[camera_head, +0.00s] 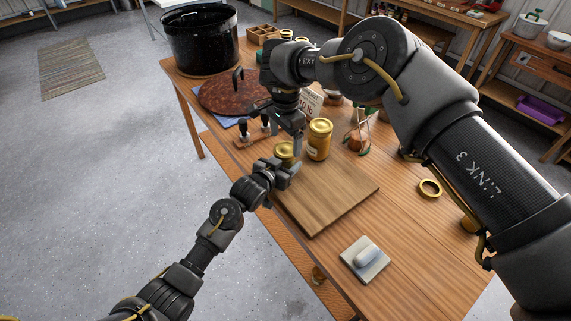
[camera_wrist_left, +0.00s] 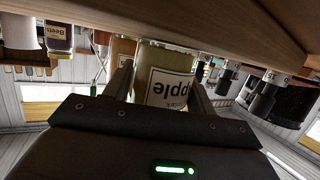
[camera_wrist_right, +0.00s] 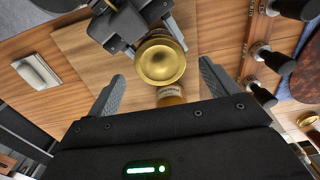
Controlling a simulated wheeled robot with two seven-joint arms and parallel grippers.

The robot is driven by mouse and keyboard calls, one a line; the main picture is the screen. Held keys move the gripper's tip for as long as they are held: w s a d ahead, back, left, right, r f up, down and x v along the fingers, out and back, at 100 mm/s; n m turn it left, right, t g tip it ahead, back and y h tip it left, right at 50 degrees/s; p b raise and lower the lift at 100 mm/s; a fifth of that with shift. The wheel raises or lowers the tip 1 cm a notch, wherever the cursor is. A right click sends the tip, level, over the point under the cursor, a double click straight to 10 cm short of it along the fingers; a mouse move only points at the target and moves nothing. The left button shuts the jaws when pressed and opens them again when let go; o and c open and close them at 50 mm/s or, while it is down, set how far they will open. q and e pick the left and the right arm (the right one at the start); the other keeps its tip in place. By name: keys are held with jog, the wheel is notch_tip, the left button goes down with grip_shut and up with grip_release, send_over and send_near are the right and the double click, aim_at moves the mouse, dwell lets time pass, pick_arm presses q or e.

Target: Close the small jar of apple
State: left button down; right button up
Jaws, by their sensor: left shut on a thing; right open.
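The small jar of apple (camera_wrist_left: 165,80), pale with an "Apple" label, is between the fingers of my left gripper (camera_wrist_left: 160,88), which is shut on it. In the head view this jar (camera_head: 284,150) stands near the left edge of the cutting board. A gold lid (camera_wrist_right: 160,60) shows on top of it in the right wrist view; I cannot tell whether it is tight. My right gripper (camera_wrist_right: 163,75) is open above, with one finger on each side of the lid and apart from it. In the head view the right gripper (camera_head: 297,142) partly hides the jars.
A larger gold-lidded jar (camera_head: 320,139) stands close beside the small one. The cutting board (camera_head: 325,203) is otherwise mostly clear.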

aim_at(286, 149)
jog(key=shift+f, duration=1.55)
jog(key=c, duration=1.1)
jog(key=shift+o, duration=0.2)
jog(key=m, duration=0.6)
jog(key=shift+m, duration=0.3)
jog(key=o, duration=1.1)
